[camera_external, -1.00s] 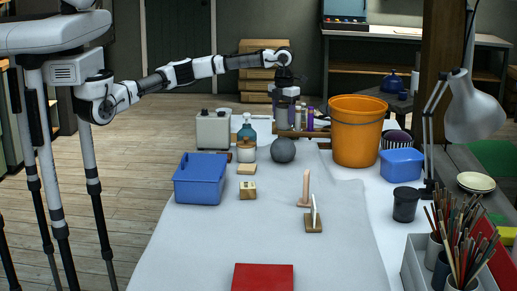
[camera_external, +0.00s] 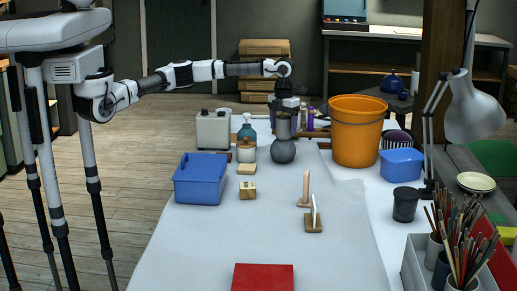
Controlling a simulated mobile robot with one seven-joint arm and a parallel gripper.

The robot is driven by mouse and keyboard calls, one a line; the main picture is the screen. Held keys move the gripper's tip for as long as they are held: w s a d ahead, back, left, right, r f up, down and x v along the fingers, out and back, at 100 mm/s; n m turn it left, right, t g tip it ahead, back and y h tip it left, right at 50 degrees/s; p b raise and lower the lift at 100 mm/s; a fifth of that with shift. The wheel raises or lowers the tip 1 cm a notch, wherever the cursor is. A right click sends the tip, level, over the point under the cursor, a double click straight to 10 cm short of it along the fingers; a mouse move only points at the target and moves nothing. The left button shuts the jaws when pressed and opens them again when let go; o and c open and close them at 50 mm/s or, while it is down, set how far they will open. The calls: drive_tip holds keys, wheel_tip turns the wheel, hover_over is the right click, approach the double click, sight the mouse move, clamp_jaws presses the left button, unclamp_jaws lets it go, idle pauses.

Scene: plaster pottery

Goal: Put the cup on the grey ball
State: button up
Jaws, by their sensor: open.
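The grey ball (camera_external: 283,151) rests on the cloth-covered table, right of a white jar with a brown lid. My gripper (camera_external: 283,133) points straight down, directly above the ball, and is open. A small greyish shape fills the space between the gripper body and the top of the ball. I cannot tell whether it is only the fingers or also a cup between them, nor whether it touches the ball. A dark cup (camera_external: 405,205) stands upright on the table at the right, apart from the gripper.
A blue bin (camera_external: 201,187) and white jar (camera_external: 246,156) stand left of the ball. An orange bucket (camera_external: 355,140) and blue tub (camera_external: 400,172) stand right. Wooden blocks and a small stand (camera_external: 313,226) are in front.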

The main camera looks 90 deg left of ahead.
sight(285, 116)
drive_tip(key=shift+r, duration=0.1)
wheel_tip(285, 116, up, 12)
drive_tip(key=shift+r+b, duration=0.1)
drive_tip(key=shift+b, duration=0.6)
